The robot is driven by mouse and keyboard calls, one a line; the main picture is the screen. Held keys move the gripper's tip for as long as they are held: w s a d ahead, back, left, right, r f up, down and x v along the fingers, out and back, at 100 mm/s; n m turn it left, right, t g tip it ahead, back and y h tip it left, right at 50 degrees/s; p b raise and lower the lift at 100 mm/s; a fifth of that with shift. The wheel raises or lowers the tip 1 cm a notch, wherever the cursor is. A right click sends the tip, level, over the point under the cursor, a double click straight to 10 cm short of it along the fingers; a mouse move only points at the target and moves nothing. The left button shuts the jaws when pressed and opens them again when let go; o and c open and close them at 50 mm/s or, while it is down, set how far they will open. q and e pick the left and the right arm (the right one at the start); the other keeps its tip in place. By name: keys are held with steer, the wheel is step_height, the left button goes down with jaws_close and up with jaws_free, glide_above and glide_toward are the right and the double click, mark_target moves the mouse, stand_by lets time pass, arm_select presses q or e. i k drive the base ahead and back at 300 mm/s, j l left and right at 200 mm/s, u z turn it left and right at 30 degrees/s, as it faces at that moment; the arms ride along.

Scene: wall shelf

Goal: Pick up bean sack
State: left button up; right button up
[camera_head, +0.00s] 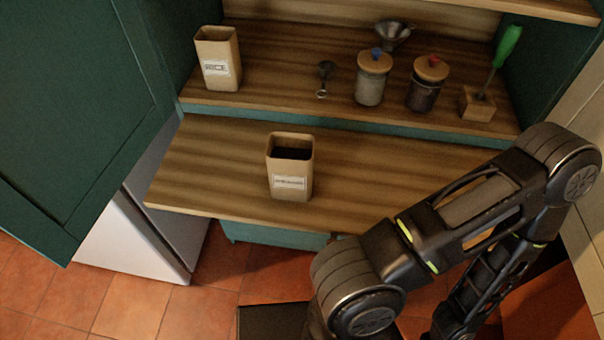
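A tan paper sack (290,180) stands upright and open-topped on the pulled-out wooden board, with a white label and a dark inside. Its label is too small to read, but it may be the bean sack. A second tan sack (218,60) stands on the shelf behind, at the left; its short label seems to read "RICE". My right arm crosses the lower right of the view, in front of the board's right part. Neither gripper is in view, and nothing is seen touching either sack.
On the shelf (290,95) are a small scoop (325,76), a jar with a blue knob (371,88), a jar with a red knob (424,94), a metal funnel (393,34) and a green-handled tool (507,45) in a wooden block. A green door (80,110) stands open at left. The board (205,165) is clear left of the sack.

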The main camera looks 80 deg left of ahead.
mark_target(289, 157)
steer(key=u, duration=0.5)
steer(key=l+u, duration=0.1)
steer(key=u, duration=1.4)
steer(key=k+u, duration=0.1)
steer(key=u, duration=0.85)
